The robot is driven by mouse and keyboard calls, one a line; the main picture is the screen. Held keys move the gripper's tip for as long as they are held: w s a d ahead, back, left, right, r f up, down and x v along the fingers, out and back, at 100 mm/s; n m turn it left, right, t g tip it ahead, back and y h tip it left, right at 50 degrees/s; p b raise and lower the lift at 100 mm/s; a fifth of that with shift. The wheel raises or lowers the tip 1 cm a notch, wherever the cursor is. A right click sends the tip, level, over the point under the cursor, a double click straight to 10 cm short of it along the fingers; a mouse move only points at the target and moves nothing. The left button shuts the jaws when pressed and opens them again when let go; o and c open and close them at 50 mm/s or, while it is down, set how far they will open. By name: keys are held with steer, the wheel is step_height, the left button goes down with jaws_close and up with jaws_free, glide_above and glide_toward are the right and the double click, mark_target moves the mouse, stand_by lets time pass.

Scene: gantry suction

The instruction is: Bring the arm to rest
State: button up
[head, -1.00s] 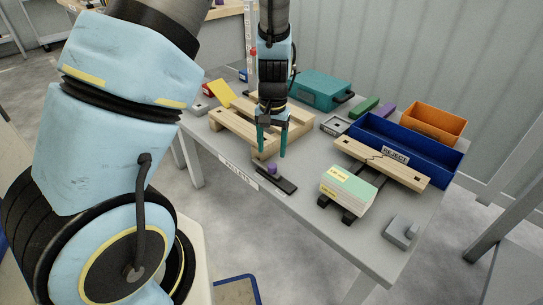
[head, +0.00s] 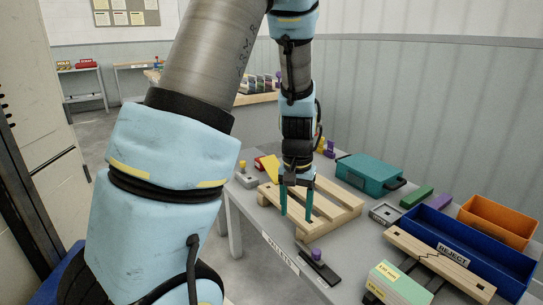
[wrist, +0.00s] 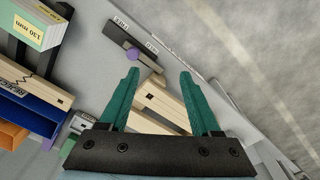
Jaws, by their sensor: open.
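My gripper (head: 297,203) has two teal fingers, spread apart with nothing between them. In the head view it hangs pointing down over the near left part of a small wooden pallet (head: 329,212) on the grey table. In the wrist view my gripper (wrist: 159,75) is also open and empty, with pallet slats (wrist: 160,104) showing beyond and between the fingers. A black plate with a purple knob (head: 317,254) lies on the table just in front of the pallet. My arm is bent, with its large upper links filling the left of the head view.
A blue bin marked REJECT (head: 483,258), an orange bin (head: 497,220) and a teal case (head: 369,174) stand to the right. A cracked board (head: 437,262) lies before the blue bin, near a green-topped block (head: 398,284). Floor is open left of the table.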

steer(key=s+a+r+n+t, duration=0.1)
steer(key=s+a+r+n, duration=0.15)
steer(key=a, duration=0.65)
steer(key=s+a+r+n, duration=0.2)
steer(key=s+a+r, duration=0.15)
steer(key=a, duration=0.55)
step_height(320, 180, up, 18)
steer(key=p, duration=1.7)
steer(key=shift+w+d+p, duration=0.3)
steer(key=shift+w+d, duration=0.05)
steer(key=shift+m, duration=0.25)
